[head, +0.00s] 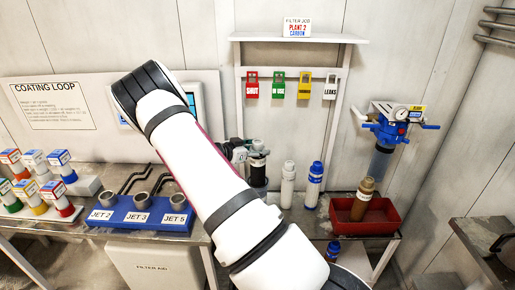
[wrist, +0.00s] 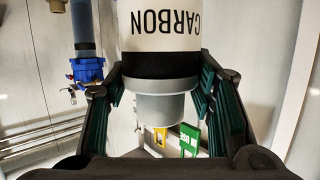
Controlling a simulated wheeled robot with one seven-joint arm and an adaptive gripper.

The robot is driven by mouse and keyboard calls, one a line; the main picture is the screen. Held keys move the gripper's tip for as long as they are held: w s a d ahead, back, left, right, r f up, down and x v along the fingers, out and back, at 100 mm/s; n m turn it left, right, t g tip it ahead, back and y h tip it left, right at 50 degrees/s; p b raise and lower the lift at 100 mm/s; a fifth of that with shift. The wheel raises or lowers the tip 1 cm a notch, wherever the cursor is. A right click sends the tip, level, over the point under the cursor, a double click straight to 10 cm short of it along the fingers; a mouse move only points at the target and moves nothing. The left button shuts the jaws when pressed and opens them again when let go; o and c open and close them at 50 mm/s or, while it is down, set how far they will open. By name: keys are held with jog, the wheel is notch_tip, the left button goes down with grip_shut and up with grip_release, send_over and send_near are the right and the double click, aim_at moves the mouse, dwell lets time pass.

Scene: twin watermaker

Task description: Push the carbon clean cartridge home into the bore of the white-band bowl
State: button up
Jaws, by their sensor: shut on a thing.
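The carbon cartridge (head: 257,162) is upright, dark with a white band and a grey top cap. In the wrist view, which looks upside down, its white CARBON band (wrist: 163,30) and grey cap (wrist: 160,104) fill the middle. My gripper (head: 240,151) comes from the left and is shut on the cartridge near its top. Its two fingers (wrist: 160,88) lie on either side of the dark part and cap. Below the band, the dark lower part runs down to a greyish bowl (head: 258,192) on the bench. I cannot tell how deep it sits, and no white band shows on the bowl.
A white cartridge (head: 288,186) and a blue-topped one (head: 314,186) stand close on the right. A red tray (head: 378,224) holds a brown cartridge (head: 362,199). A blue filter head (head: 388,128) is on the wall. Coloured tags (head: 278,86) hang behind. A blue JET block (head: 143,212) is left.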

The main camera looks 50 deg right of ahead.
aim_at(258, 175)
jog(key=shift+f+b, duration=0.4)
jog(key=shift+f, duration=6.05)
jog(key=shift+r, duration=0.1)
